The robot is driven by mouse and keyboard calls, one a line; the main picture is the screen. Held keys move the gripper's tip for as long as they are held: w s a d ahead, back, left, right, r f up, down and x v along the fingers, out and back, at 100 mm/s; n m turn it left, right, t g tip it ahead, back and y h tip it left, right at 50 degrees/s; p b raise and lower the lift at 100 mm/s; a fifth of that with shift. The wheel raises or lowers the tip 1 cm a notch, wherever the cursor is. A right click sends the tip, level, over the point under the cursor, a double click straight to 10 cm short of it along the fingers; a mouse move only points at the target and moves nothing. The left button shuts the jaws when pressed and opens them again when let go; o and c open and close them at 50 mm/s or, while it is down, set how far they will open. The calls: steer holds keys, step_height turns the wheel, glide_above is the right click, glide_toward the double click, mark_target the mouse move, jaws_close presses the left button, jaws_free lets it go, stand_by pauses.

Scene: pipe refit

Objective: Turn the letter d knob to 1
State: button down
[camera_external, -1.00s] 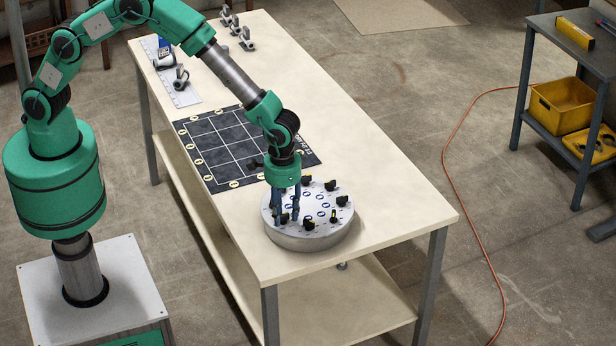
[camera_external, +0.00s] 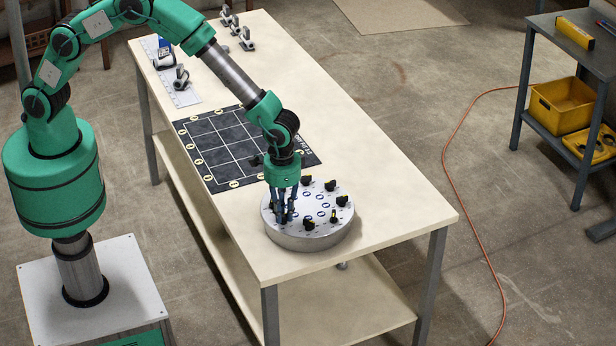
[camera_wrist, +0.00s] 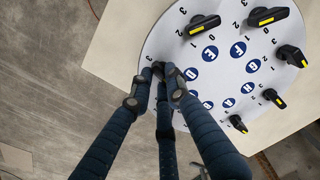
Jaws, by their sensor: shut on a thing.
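A round grey-white knob panel (camera_external: 325,237) lies on the bench, with several black knobs with yellow marks around its rim. In the wrist view the panel (camera_wrist: 178,45) shows blue letter badges and the numbers 0 to 3 beside the knobs. My gripper (camera_external: 283,219) points down over the panel's left side. In the wrist view my gripper (camera_wrist: 163,83) has its fingers closed around a black knob (camera_wrist: 158,68) at the panel's left edge. The fingers hide most of this knob and its pointer. The blue badge beside it (camera_wrist: 190,74) is too small to read surely.
Other knobs stand close by, one at the panel's front (camera_external: 308,223) and one at the right (camera_external: 342,201). A black gridded mat (camera_external: 215,150) lies behind the panel. Clamp-like parts (camera_external: 246,39) stand at the bench's far end. The bench's right side is clear.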

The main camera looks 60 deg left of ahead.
mark_target(283, 215)
steer(key=m+p, duration=0.1)
steer(key=m, duration=0.3)
steer(key=shift+s, duration=0.1)
steer(key=m, duration=0.5)
steer(key=shift+a+m+p, duration=0.1)
steer(key=shift+m+p, duration=0.2)
steer(key=shift+p, duration=0.05)
steer(key=c, duration=1.7)
jaws_free()
steer(key=shift+o, duration=0.2)
steer(key=shift+r, duration=0.1)
step_height(283, 215, up, 12)
